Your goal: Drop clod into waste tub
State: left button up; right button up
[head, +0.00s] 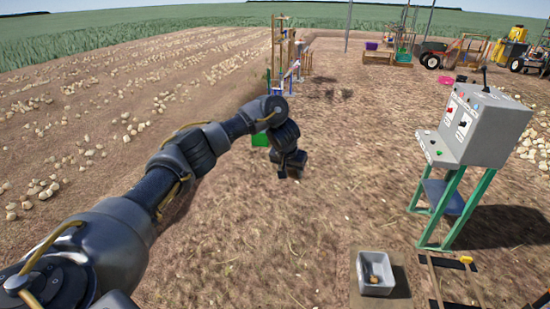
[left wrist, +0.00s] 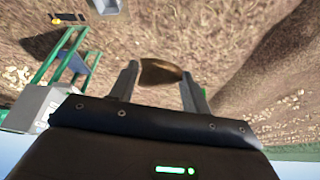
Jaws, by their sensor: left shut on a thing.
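My left gripper (head: 291,170) hangs over bare soil in the middle of the head view. In the left wrist view its two fingers (left wrist: 160,76) are shut on a brown, rounded clod (left wrist: 160,71). The clod is hidden in the head view. A small grey tub (head: 376,289) stands on the ground at the lower right, apart from the gripper, with a brownish-yellow thing in it. I cannot tell whether this is the waste tub. A grey box also shows at the top edge of the left wrist view (left wrist: 107,6). My right gripper is out of view.
A grey control box (head: 478,125) on green legs stands at the right. Wooden posts (head: 281,55) stand beyond. Onion rows (head: 120,95) lie at the left. Soil between the gripper and grey tub is clear.

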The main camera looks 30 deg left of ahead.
pick_arm(q)
jog(key=s+d+r+m+h, duration=0.35)
jog(key=s+d+m, duration=0.45)
jog(key=s+d, duration=0.7)
jog(key=s+f+m+g+h+b, duration=0.1)
jog(key=s+f+m+b, duration=0.3)
jog(key=s+f+b, duration=0.4)
notch_tip(320, 180, down, 2)
jog(key=shift+s+a+f+m+g, duration=0.15)
jog(key=shift+s+m+g, duration=0.3)
jog(key=shift+s, duration=0.5)
